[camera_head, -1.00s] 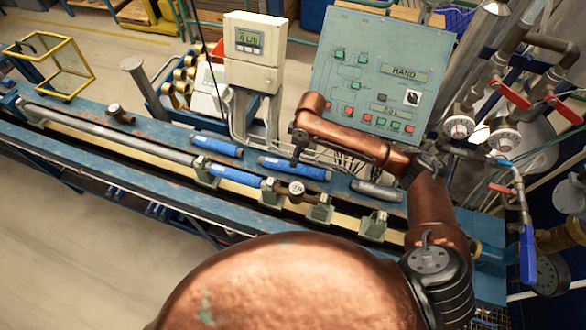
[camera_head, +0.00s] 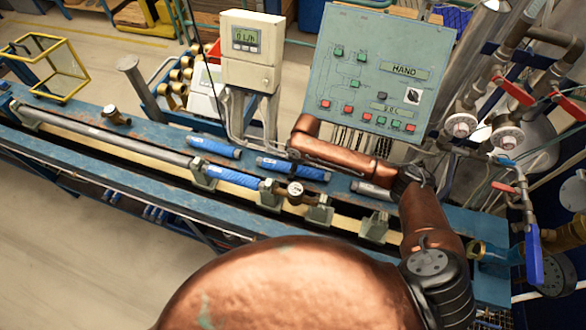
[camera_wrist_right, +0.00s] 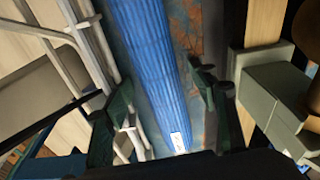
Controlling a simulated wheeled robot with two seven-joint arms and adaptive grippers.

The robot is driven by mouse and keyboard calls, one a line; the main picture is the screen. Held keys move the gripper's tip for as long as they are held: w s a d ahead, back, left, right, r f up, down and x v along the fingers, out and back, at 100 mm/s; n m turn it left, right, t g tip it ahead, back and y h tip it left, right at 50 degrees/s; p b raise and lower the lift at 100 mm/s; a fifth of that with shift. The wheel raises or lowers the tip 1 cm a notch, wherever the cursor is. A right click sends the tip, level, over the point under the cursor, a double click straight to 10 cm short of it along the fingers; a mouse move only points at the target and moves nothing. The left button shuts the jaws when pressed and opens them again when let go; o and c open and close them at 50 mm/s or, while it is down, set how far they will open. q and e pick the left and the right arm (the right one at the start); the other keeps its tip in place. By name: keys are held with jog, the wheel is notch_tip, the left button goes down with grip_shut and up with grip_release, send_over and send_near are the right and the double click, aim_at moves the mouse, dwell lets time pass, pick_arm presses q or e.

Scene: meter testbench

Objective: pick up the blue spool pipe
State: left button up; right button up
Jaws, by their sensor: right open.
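A ribbed blue spool pipe (camera_head: 312,173) lies loose on the blue bench, partly hidden by my right arm. A second blue pipe (camera_head: 215,147) lies to its left, and a third (camera_head: 232,177) sits in line in the bench's channel. My right gripper (camera_head: 292,156) is low over the first pipe, mostly hidden by its arm in the head view. In the right wrist view, the open fingers (camera_wrist_right: 165,100) stand on either side of a blue pipe (camera_wrist_right: 148,50) with a small white label. I cannot tell whether they touch it. My left gripper is out of view.
Clamp blocks and a brass meter (camera_head: 295,189) line the channel in front. A grey cylinder (camera_head: 372,189) lies to the right. Behind stand a display box (camera_head: 252,50) and a control panel (camera_head: 375,75). Valves and pipes (camera_head: 500,130) crowd the right.

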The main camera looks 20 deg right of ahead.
jog(key=c, duration=1.5)
jog(key=shift+w, duration=0.1)
